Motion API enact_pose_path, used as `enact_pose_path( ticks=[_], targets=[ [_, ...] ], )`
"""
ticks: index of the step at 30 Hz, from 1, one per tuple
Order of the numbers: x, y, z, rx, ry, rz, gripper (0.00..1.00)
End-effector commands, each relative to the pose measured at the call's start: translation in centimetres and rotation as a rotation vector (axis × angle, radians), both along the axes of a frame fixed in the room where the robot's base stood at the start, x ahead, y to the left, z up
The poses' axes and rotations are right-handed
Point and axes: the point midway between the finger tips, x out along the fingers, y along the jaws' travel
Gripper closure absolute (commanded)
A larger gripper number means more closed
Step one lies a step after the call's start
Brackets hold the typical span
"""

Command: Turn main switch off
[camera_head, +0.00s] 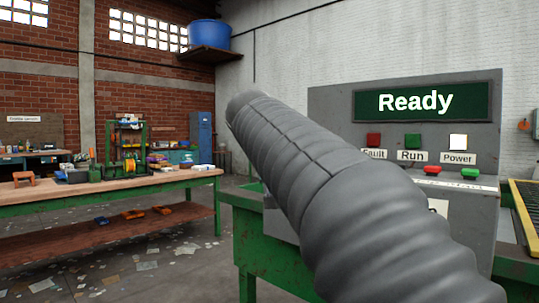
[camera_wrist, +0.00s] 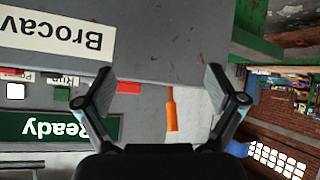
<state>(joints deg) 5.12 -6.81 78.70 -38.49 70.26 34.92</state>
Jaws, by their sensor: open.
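A grey control cabinet (camera_head: 330,110) with a green "Ready" display (camera_head: 421,102) stands at the right in the head view. In the upside-down wrist view, an orange-gripped lever (camera_wrist: 171,115), which looks like the main switch, sits at the cabinet's edge. Its grip points toward the bottom of that picture, the same way as the tops of the inverted letters. My gripper (camera_wrist: 158,82) is open, with one finger on each side of the lever in the picture. I see no contact, and depth is unclear. In the head view my arm hides the lever and gripper.
The cabinet front has fault, run and power lamps (camera_head: 412,141), a red button (camera_head: 432,171) and a green button (camera_head: 470,174). A green frame (camera_head: 262,255) stands below. A cluttered workbench (camera_head: 150,184) is at the left, with open floor between.

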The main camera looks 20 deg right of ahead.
Motion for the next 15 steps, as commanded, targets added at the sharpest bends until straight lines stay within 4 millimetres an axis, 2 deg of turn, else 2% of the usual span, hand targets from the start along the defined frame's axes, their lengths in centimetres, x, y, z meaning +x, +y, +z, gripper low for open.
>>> enact_pose_path(
  ticks=[1,6,10,15],
  targets=[
    [1.2,-1.3,1.7,-0.019,-0.038,-0.058,0.06],
    [3.0,-4.8,6.5,-0.073,-0.168,-0.233,0.06],
    [3.5,-6.4,8.8,-0.100,-0.242,-0.323,0.06],
    [3.6,-7.4,10.0,-0.115,-0.285,-0.376,0.06]
  ],
)
